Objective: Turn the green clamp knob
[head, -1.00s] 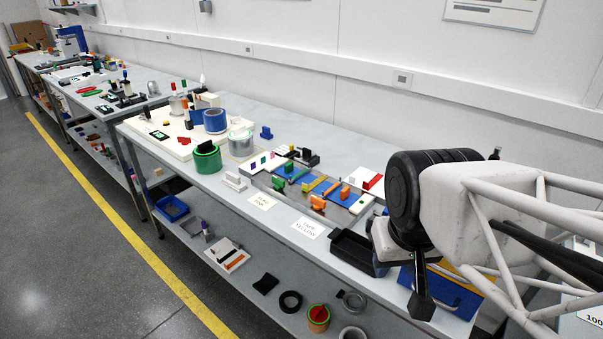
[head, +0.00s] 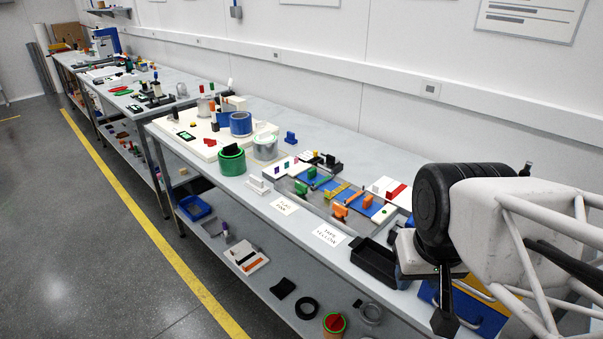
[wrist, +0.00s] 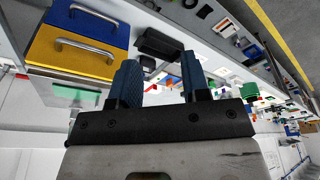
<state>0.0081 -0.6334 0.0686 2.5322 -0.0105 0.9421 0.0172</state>
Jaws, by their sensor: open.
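Two small green knob-like pieces, a nearer one (head: 301,188) and a farther one (head: 312,172), stand on the grey fixture tray (head: 318,212) on the bench in the head view. Which one is the clamp knob I cannot tell at this size. Orange knob-like pieces (head: 340,210) and a yellow bar (head: 338,190) sit beside them over blue plates. My gripper (wrist: 160,80) is open and empty in the wrist view, its two blue fingers apart. In the head view my arm is at the right, past the tray's right end and apart from the green pieces.
A black open bin (head: 374,264) stands at the bench's front edge, between the tray and my arm. Blue and yellow handled boxes (wrist: 85,35) lie near my gripper. Printed cards (head: 328,234) lie in front.

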